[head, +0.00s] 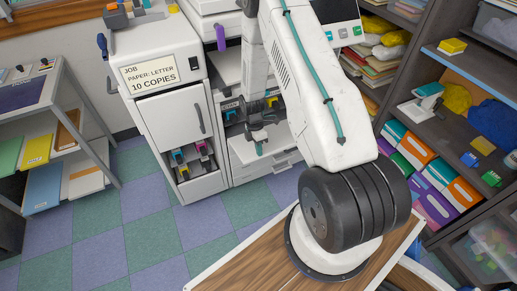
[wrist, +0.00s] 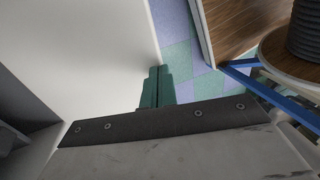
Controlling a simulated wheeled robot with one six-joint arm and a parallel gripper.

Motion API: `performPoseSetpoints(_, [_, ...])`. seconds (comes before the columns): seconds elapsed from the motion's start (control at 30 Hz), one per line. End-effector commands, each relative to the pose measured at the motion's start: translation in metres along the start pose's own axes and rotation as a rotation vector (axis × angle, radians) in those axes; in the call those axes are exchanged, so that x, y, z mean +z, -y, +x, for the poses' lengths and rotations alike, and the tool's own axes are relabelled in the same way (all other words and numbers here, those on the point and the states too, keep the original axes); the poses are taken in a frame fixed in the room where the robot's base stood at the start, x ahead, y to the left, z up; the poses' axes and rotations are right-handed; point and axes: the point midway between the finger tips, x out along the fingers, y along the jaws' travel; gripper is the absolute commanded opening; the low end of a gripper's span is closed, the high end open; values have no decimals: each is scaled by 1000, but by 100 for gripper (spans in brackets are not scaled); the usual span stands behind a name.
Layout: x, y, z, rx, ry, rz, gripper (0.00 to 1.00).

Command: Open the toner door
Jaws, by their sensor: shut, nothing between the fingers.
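The white copier (head: 244,176) stands against the back wall in the head view. A dark bay in its front is exposed, with labelled coloured parts (head: 231,105) inside. A white panel (head: 286,143), which looks like the toner door swung down, lies below the bay; my arm hides part of it. My gripper (head: 259,149) is shut and empty, pointing down in front of the bay, over this panel. In the wrist view my teal fingers (wrist: 157,86) are together beside a broad white surface (wrist: 100,45). I cannot tell whether they touch it.
A white cabinet (head: 154,107) with a job sign stands left of the copier, coloured cartridges (head: 183,156) in its lower opening. A wooden-topped table (head: 240,264) is in front, shelves (head: 465,75) at right, a rack (head: 62,155) at left. Checkered floor (head: 150,225) lies clear between.

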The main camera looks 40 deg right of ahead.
Motion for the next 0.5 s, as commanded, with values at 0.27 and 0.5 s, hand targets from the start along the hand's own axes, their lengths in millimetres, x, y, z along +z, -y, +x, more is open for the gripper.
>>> performPoseSetpoints(0.27, [0, 6, 42, -5, -1, 0, 0])
performPoseSetpoints(0.5, [0, 6, 54, -1, 0, 0, 0])
